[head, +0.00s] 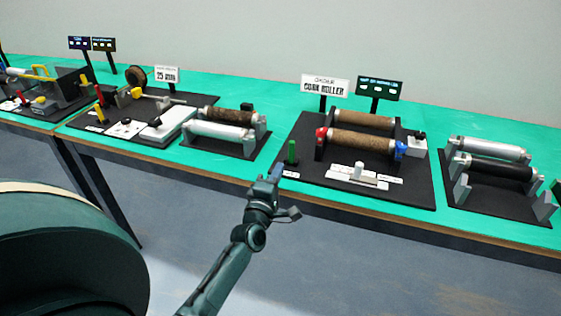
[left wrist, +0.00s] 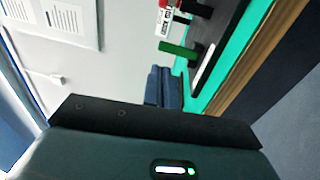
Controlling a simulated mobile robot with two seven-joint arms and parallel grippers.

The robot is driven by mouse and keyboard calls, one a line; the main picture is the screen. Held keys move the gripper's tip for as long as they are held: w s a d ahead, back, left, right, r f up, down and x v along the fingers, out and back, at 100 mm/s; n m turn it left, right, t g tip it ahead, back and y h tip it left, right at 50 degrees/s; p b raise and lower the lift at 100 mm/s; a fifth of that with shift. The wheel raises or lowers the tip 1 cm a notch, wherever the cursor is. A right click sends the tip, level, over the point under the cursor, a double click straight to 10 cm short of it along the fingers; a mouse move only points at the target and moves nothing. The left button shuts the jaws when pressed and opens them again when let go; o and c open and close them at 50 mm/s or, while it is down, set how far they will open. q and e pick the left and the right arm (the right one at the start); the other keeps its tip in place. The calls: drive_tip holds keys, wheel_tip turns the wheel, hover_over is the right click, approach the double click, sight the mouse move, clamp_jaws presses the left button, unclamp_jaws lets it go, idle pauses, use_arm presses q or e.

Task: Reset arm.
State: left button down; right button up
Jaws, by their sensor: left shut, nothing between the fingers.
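My left gripper (head: 271,178) is at the front edge of the green table (head: 215,163) in the head view, left of the cork roller station's black base (head: 418,193). It is shut and holds nothing. In the left wrist view its blue-grey fingers (left wrist: 164,88) are together, near a green post (left wrist: 178,50). The same green post (head: 292,153) stands just beyond the gripper in the head view. My right gripper is not in view.
The cork roller (head: 360,141) has red and blue ends. A rack with white and brown rollers (head: 222,131) stands left of it, and one with silver and black rollers (head: 496,169) stands right. Signs (head: 325,85) rise behind. Open floor (head: 330,255) lies in front.

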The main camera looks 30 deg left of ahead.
use_arm(q)
drive_tip(key=shift+r+v, duration=0.2)
drive_tip(key=shift+v, duration=1.2)
drive_tip(key=shift+r+v, duration=0.15)
drive_tip(key=shift+v, duration=1.25)
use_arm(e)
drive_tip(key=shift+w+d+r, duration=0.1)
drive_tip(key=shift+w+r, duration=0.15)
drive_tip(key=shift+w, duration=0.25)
use_arm(q)
drive_tip(key=s+d+f+m+g+h+p, duration=0.1)
drive_tip(key=s+d+f+m+g+h, duration=0.3)
drive_tip(key=s+d+m, duration=0.4)
drive_tip(key=s+d+f+m+g+h+p, duration=0.2)
drive_tip(key=s+d+f+m, duration=0.4)
drive_tip(key=m, duration=0.9)
drive_tip(key=s+d+g+h, duration=0.1)
drive_tip(key=s+d+g, duration=0.1)
drive_tip(key=s+d, duration=0.1)
drive_tip(key=shift+s+d+h, duration=0.25)
drive_tip(key=shift+s+h, duration=0.15)
drive_tip(key=shift+s, duration=0.45)
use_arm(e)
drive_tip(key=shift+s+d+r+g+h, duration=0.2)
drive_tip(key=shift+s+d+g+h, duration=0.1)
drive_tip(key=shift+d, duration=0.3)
